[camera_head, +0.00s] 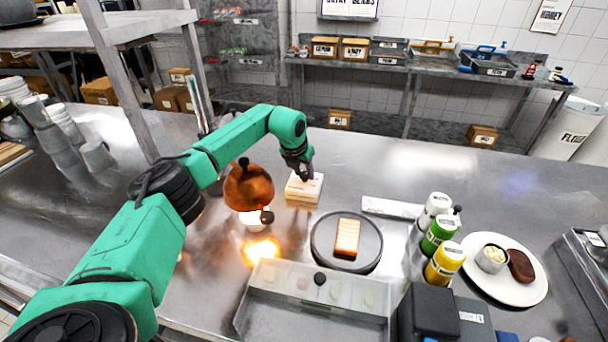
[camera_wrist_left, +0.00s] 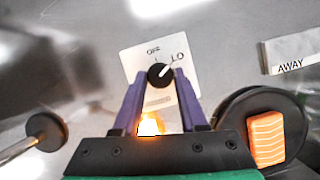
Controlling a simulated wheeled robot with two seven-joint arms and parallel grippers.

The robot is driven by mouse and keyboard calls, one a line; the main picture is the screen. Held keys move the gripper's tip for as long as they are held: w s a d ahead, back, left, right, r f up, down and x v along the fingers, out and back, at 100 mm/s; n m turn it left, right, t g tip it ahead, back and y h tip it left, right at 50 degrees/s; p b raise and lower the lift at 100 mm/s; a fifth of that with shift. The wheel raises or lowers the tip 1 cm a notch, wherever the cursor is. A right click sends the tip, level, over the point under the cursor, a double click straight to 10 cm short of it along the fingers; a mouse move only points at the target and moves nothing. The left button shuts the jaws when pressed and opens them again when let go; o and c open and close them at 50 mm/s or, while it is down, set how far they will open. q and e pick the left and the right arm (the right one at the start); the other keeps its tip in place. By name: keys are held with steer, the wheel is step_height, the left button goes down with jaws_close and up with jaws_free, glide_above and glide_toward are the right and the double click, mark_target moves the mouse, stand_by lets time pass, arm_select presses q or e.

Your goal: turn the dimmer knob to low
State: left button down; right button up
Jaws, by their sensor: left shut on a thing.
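The dimmer is a pale box (camera_head: 304,189) on the steel counter, below my left gripper (camera_head: 305,174) in the head view. In the left wrist view its white face (camera_wrist_left: 133,62) carries "OFF" and "LO" marks. Its black knob (camera_wrist_left: 160,76) has a white pointer line slanting up and right, toward "LO". The purple fingers of my left gripper (camera_wrist_left: 163,80) are shut on the knob, one on each side. In the head view the knob is hidden by the gripper. My right gripper is not in view.
A copper lamp (camera_head: 248,187) stands left of the dimmer, with a bright glow below it. A round dark plate (camera_head: 318,256) bears an orange block (camera_head: 347,238). A clear-lidded bin (camera_head: 300,315), several bottles (camera_head: 440,235) and a white plate (camera_head: 515,292) are nearer or right.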

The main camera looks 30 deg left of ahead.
arm_select(q)
steer(key=shift+m, duration=0.3)
steer(key=shift+c, duration=2.2)
jaws_free()
steer(key=shift+r, duration=0.1)
steer(key=b+v, duration=0.3)
steer(key=v, duration=1.1)
steer(key=shift+a+r, duration=0.15)
steer(key=shift+r, duration=0.1)
steer(key=shift+s+f, duration=0.1)
